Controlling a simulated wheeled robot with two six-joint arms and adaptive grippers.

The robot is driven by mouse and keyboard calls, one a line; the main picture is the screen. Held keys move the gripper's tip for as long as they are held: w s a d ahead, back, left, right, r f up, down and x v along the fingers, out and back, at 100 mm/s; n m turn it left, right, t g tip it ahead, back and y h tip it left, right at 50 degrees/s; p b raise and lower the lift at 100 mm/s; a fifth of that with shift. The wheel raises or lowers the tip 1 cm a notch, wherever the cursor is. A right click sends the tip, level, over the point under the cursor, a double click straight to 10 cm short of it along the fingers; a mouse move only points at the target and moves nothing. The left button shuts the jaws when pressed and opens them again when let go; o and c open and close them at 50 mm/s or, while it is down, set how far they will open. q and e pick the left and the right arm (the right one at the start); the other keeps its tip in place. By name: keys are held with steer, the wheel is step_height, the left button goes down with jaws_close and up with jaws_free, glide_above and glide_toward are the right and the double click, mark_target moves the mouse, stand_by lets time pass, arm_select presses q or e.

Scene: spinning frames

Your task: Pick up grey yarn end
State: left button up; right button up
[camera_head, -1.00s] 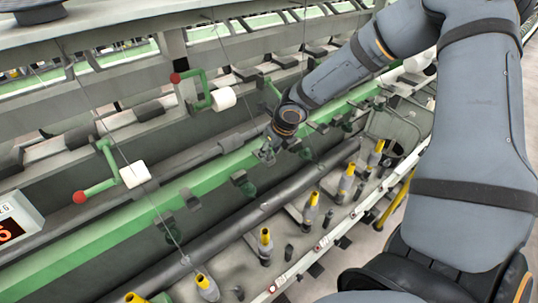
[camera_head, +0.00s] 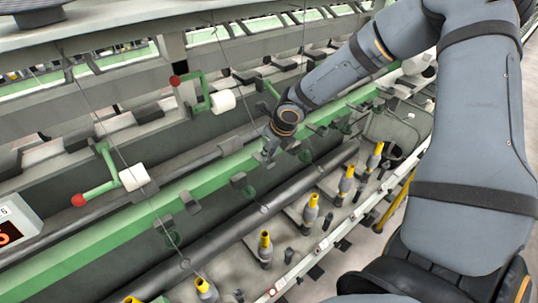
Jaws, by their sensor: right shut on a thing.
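My right gripper (camera_head: 269,155) is at the end of the arm that comes in from the upper right. It is in front of the green rail, small and partly hidden by its own wrist. It is shut on the grey yarn end, which is too thin to make out between the fingers. A thin grey yarn (camera_head: 236,78) runs from the upper frame down toward the gripper. Another thin grey yarn (camera_head: 112,137) runs down past the white roller at the left. My left gripper is not in view.
The green rail (camera_head: 105,233) crosses the machine diagonally. White rollers (camera_head: 134,177) on green arms with red knobs (camera_head: 78,200) stick out above it. Several yellow-topped bobbins (camera_head: 265,247) stand in a row below, along the front rail. A display (camera_head: 12,230) is at the left edge.

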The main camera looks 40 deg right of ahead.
steer(key=s+a+r+b, duration=0.3)
steer(key=s+r+b, duration=0.3)
steer(key=s+r, duration=0.6)
steer(key=shift+s+a+r, duration=0.2)
steer(key=shift+s+a, duration=0.2)
steer(key=shift+s, duration=0.45)
steer(key=shift+w, duration=0.1)
